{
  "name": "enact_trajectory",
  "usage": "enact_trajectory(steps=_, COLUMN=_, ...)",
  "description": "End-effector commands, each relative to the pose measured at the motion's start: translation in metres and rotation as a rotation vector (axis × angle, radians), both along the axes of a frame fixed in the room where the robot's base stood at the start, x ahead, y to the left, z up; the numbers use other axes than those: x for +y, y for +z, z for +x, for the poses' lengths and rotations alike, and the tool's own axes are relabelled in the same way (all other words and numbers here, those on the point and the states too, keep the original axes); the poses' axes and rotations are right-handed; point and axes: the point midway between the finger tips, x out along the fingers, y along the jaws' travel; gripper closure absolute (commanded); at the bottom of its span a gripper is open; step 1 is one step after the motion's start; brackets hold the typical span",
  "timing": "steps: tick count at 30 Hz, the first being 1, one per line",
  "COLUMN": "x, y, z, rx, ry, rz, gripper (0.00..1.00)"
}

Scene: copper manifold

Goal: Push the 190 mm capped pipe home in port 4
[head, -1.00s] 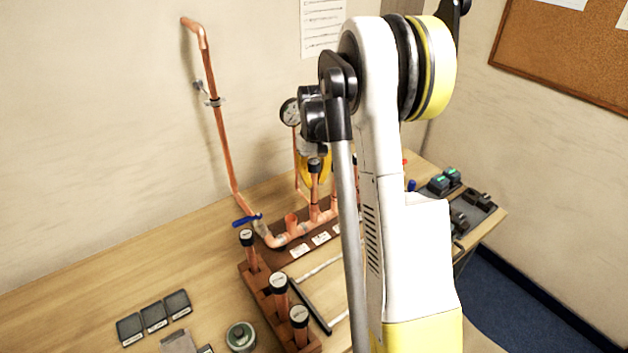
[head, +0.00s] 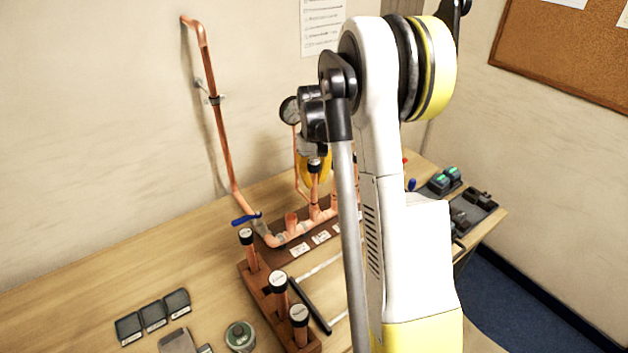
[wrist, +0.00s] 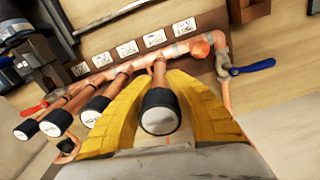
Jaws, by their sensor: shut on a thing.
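The capped pipe (wrist: 160,112) has a black cap with a pale top. It stands between the yellow fingers of my gripper (wrist: 158,112), which are shut on it. Its lower end meets the copper manifold (wrist: 184,48) at the port beside the open one at the blue-handle end. How deep it sits is not clear. In the head view the pipe (head: 314,186) looks upright in the manifold (head: 302,231), the yellow fingers behind its cap. Several other capped pipes (wrist: 92,111) stand in the ports to its left in the wrist view, close to one finger.
The open port (head: 291,221) is empty. A blue valve handle (head: 246,219) and a gauge (head: 290,110) are near the manifold. A wooden rack (head: 262,294) holds three capped pipes in front. Dark boxes (head: 153,314) lie at the front left. My arm hides the manifold's right part.

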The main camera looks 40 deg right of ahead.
Motion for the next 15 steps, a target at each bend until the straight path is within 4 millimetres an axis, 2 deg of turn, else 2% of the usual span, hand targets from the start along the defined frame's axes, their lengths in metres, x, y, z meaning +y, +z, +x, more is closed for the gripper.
enact_trajectory(steps=15, x=-0.0001, y=-0.0064, z=0.0003, rx=0.000, ry=0.000, rz=0.000, gripper=1.00)
